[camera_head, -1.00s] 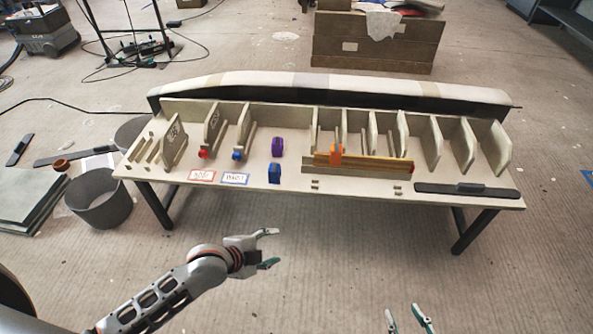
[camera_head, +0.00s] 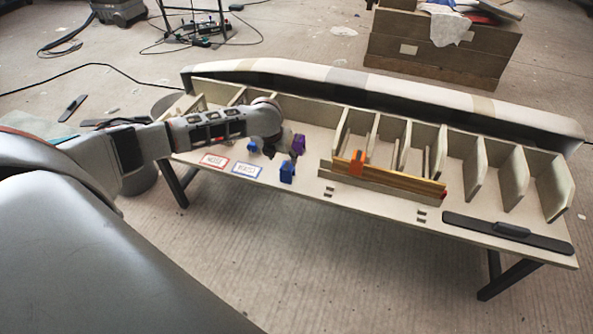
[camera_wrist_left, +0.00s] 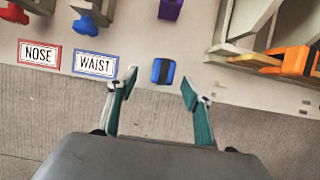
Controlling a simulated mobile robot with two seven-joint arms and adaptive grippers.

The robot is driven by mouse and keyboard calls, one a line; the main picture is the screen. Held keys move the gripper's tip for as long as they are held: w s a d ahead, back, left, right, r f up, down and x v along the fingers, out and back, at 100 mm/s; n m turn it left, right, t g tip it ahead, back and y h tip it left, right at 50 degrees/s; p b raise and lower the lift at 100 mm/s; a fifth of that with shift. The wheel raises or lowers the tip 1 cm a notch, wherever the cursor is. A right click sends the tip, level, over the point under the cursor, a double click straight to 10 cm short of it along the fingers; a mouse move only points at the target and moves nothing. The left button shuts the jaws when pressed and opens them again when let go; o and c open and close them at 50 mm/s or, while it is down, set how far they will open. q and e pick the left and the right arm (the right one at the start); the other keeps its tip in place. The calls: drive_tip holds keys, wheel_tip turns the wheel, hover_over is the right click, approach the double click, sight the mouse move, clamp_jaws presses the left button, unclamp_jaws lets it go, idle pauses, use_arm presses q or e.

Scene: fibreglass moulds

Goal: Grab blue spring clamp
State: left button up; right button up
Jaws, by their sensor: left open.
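A small blue spring clamp (camera_head: 287,172) stands near the front edge of the bench, right of the WAIST label. In the left wrist view the clamp (camera_wrist_left: 163,71) appears between and just beyond the fingertips of my left gripper (camera_wrist_left: 160,86). My left gripper is open and empty, its fingers apart from the clamp. In the head view my left arm reaches over the bench from the left, and the gripper is mostly hidden. Another blue piece (camera_wrist_left: 86,25) sits at a divider above the WAIST label. My right gripper is out of view.
A purple clamp (camera_head: 298,144) stands behind the blue one. An orange clamp (camera_head: 357,162) is on wooden strips to the right. The bench (camera_head: 390,208) has upright dividers and a long dark-handled tool (camera_head: 508,232). NOSE (camera_wrist_left: 39,54) and WAIST (camera_wrist_left: 96,64) labels lie left.

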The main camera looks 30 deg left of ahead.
sight(287, 165)
use_arm(q)
wheel_tip(287, 165, down, 2)
drive_tip(key=shift+w+f+b, duration=0.15)
drive_tip(key=shift+b, duration=0.15)
drive_tip(key=shift+w+d+f, duration=0.1)
drive_tip(key=shift+w+f, duration=0.15)
drive_tip(key=shift+f, duration=0.3)
drive_tip(key=x, duration=0.1)
drive_tip(key=b+x, duration=0.2)
drive_tip(key=shift+d+f, duration=0.25)
drive_tip(key=shift+f, duration=0.2)
drive_tip(key=shift+w+a+f, duration=0.1)
drive_tip(key=shift+w+f, duration=0.05)
drive_tip(key=shift+w, duration=0.1)
drive_tip(key=shift+r, duration=0.3)
drive_tip(key=c, duration=1)
drive_tip(key=shift+c, duration=1)
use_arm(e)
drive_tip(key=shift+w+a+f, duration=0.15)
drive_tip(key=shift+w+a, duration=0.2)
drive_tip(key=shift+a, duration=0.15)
